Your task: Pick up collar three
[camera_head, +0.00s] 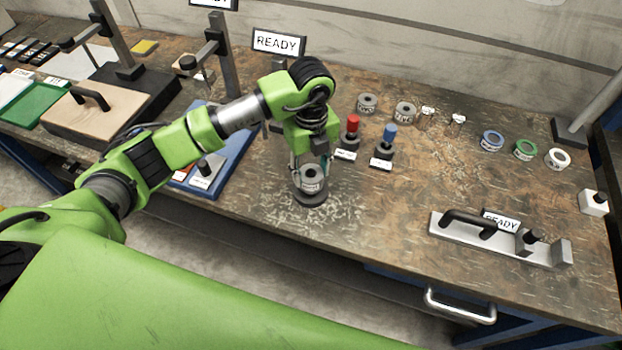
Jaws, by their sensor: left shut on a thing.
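My left gripper (309,164) points down near the front middle of the bench and is shut on a grey labelled collar (312,181). The collar is at a dark round base (311,199); I cannot tell whether it rests on it or is just above. Its label is too small to read, so I cannot confirm that it is collar three. Two similar grey collars, one at the back (367,103) and one to its right (405,112), stand on the bench. My right gripper is not in view.
A red-topped post (352,128) and a blue-topped post (389,135) stand right of the gripper. Blue (492,141), green (525,149) and white (558,158) rings lie farther right. A metal handled fixture (500,241) is front right. A blue tray (237,150) lies left.

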